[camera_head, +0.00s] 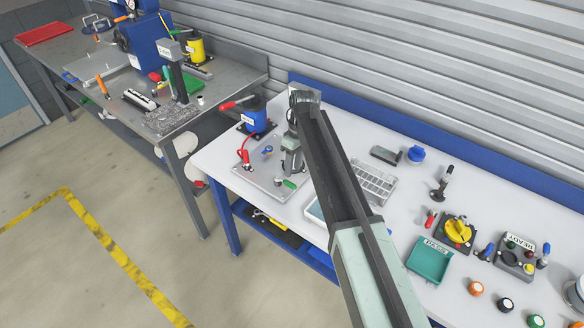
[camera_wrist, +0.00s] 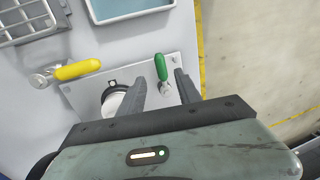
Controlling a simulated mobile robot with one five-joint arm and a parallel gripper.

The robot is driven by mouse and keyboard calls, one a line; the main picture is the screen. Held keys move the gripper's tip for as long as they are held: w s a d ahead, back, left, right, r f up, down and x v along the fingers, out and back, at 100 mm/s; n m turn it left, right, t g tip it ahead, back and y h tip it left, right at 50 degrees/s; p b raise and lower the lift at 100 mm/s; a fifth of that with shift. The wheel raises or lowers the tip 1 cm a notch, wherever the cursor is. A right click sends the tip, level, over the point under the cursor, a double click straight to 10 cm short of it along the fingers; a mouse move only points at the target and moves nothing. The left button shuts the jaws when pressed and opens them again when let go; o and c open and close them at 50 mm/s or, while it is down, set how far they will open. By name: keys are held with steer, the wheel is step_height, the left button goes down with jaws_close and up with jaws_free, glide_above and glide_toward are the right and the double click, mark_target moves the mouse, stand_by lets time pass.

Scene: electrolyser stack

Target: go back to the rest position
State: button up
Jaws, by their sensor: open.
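My gripper (camera_wrist: 162,95) shows in the wrist view with its two dark fingers apart and nothing between them. It is above a grey metal plate (camera_wrist: 185,68) with a green-handled clamp (camera_wrist: 161,67) just beyond the fingers and a yellow-handled lever (camera_wrist: 77,70) to the left. A round pale part (camera_wrist: 113,103) on the plate is partly hidden by the left finger. In the head view my arm reaches over the white bench (camera_head: 335,165), and the grey plate (camera_head: 262,185) shows left of it. The gripper (camera_head: 293,139) is small and partly hidden there.
A grey slotted tray (camera_head: 372,183), a teal tray (camera_head: 429,260), a yellow knob (camera_head: 458,231) and several coloured buttons are right of my arm. A cluttered grey bench (camera_head: 195,100) is at left. The floor (camera_head: 130,200) in front is clear.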

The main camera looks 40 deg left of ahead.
steer(key=shift+w+r, duration=0.15)
steer(key=shift+r, duration=0.65)
